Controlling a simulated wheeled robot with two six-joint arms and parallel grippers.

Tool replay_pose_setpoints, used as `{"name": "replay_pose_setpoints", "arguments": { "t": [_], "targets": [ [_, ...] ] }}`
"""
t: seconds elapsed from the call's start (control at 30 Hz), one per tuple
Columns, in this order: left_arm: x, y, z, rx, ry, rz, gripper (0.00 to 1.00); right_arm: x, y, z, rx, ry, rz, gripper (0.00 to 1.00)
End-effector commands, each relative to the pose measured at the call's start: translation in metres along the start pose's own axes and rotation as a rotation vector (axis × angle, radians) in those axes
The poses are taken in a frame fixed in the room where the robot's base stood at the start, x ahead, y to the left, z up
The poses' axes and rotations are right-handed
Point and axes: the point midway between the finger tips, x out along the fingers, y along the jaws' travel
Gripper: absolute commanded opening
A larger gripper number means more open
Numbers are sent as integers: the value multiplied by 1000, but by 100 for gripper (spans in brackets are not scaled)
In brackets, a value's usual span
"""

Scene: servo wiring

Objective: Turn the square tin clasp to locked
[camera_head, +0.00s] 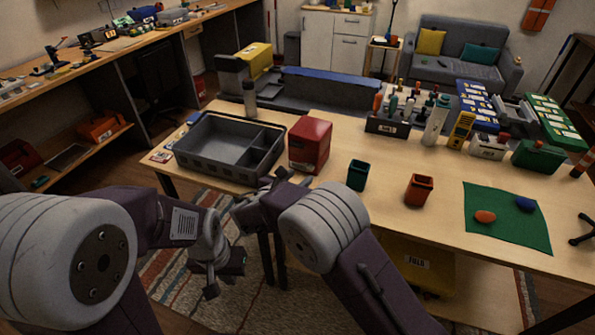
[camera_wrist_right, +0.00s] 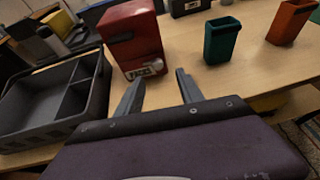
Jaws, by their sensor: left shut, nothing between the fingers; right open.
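The square tin (camera_head: 310,146) is a red box standing upright on the wooden table, right of a grey tray. It also shows in the right wrist view (camera_wrist_right: 131,38), with a small pale label (camera_wrist_right: 145,70) low on its near face. I cannot make out the clasp or its position. My right gripper (camera_head: 282,176) is at the table's near edge, just in front of the tin; in the right wrist view (camera_wrist_right: 157,88) its fingers are open, empty and apart from the tin. My left gripper (camera_head: 222,276) is shut and empty, low in front of the table.
The grey divided tray (camera_head: 198,169) stands left of the tin. A green cup (camera_head: 357,175) and a red-orange cup (camera_head: 419,190) stand to the right. A green mat (camera_head: 507,226) holds an orange and a blue piece. Bottles and racks fill the table's back right.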

Motion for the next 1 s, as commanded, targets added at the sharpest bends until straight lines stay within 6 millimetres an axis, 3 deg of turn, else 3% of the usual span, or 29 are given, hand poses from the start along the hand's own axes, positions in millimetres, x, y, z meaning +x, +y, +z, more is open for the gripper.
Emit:
{"name": "replay_pose_setpoints", "arguments": {
  "t": [0.1,0.23,0.63,1.0],
  "targets": [
    [1,0,0,0,0,0,0,-8,7,-4,-8,1,19,44],
    [0,0,0,0,0,0,0,1,6,-4,-7,2,15,44],
    [-2,0,0,0,0,0,0,75,6,-4,-4,2,14,44],
    [-2,0,0,0,0,0,0,84,7,-4,-4,2,16,42]
  ]
}}
